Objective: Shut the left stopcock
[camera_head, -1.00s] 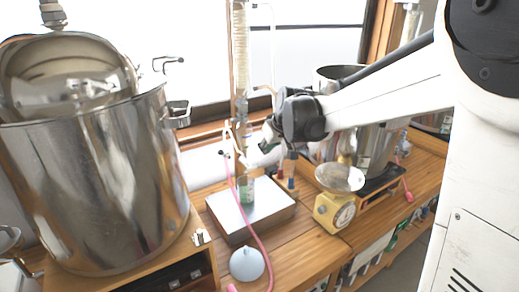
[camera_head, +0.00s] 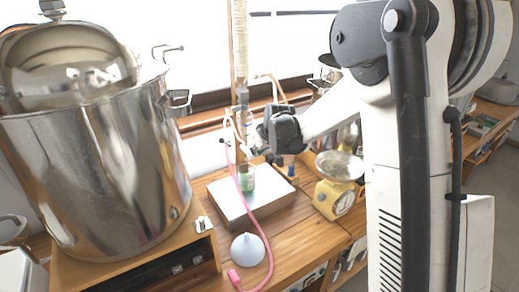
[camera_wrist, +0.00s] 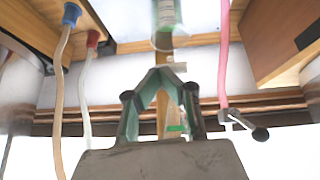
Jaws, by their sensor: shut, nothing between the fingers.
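A small stopcock with a black knob (camera_head: 222,141) sits at the top of the pink hose (camera_head: 240,185), left of the glass column (camera_head: 241,90). In the wrist view its black-tipped handle (camera_wrist: 259,133) shows right of my fingers, apart from them. My gripper (camera_head: 256,151) is just right of the column's lower end, above the beaker (camera_head: 246,180). In the wrist view the fingertips (camera_wrist: 160,72) meet with nothing between them. A glass tube with a green part (camera_wrist: 176,128) shows behind the fingers and is partly hidden. I cannot tell how far the stopcock is turned.
A large steel pot (camera_head: 95,175) fills the left. The beaker stands on a metal plate (camera_head: 265,205); a funnel (camera_head: 247,249) lies in front. A yellow scale (camera_head: 335,198) stands right. Pale hoses (camera_wrist: 60,100) with blue and red ends hang left in the wrist view.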

